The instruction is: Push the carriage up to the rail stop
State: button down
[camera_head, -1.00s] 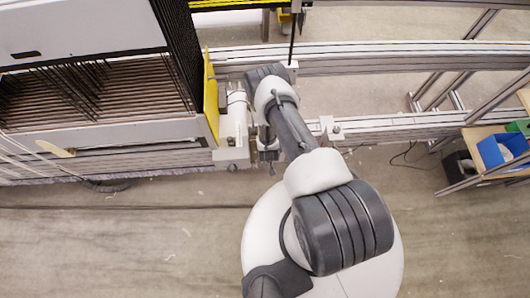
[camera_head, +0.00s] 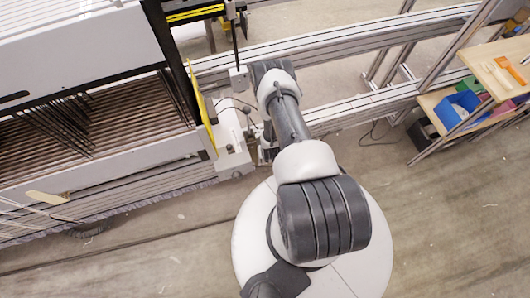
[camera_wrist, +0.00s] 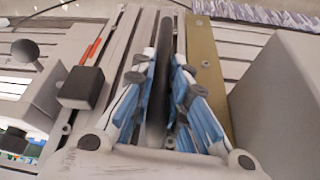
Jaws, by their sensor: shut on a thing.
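In the wrist view my gripper (camera_wrist: 166,85) is shut on a dark upright bar (camera_wrist: 166,62), with a blue-padded finger on each side. In the head view a pale block with a black pole (camera_head: 238,78) sits on the far rail and looks like part of the carriage. My arm hides much of the near-rail area there. In the wrist view a black bumper block (camera_wrist: 82,88) on a grey bracket stands left of the fingers, apart from them. A large grey block (camera_wrist: 280,95) stands to the right. I cannot tell which is the rail stop.
The loom frame with a yellow side panel (camera_head: 203,108) and a white end block (camera_head: 235,160) stands left of my arm. Twin metal rails (camera_head: 350,108) run to the right. A shelf with a blue bin (camera_head: 458,107) stands at the right. Open floor lies in front.

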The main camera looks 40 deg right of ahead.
jog(key=shift+s+d, duration=0.2)
jog(key=shift+d, duration=0.35)
jog(key=c, duration=1.6)
grip_release()
jog(key=shift+o, duration=0.2)
jog(key=v, duration=1.2)
jog(key=shift+a, duration=0.2)
jog(key=shift+f, duration=0.1)
